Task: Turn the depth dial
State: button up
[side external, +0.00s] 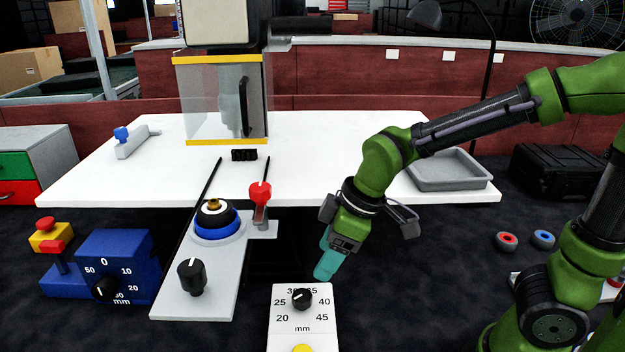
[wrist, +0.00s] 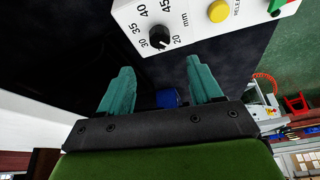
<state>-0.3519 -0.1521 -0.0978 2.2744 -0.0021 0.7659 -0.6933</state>
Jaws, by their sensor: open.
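A white panel (side external: 283,338) at the bottom centre of the side view carries a black dial (side external: 302,299) with a white pointer line and a mm scale marked 20 to 45. In the wrist view the dial (wrist: 159,37) lies beyond my fingertips. A second black dial (side external: 105,288) is on a blue box (side external: 120,258) at left, with a mm scale including 0, 10 and 50. No label names either dial as depth. My gripper (side external: 325,268) is above and slightly right of the white panel's dial, apart from it. Its teal fingers (wrist: 160,64) are open and empty.
A yellow button (wrist: 218,11) sits beside the dial on the white panel. A grey plate (side external: 213,305) with a black knob (side external: 192,277) and a red-handled clamp (side external: 260,193) stands to the left. The white table (side external: 330,150) is behind, with a grey tray (side external: 447,172).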

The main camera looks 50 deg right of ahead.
aim_at(303, 295)
jog(key=x, duration=1)
jog(key=shift+w+f, duration=0.15)
jog(key=shift+f, duration=0.2)
jog(key=c, duration=1)
jog(key=shift+a, duration=0.1)
jog(key=shift+c, duration=0.2)
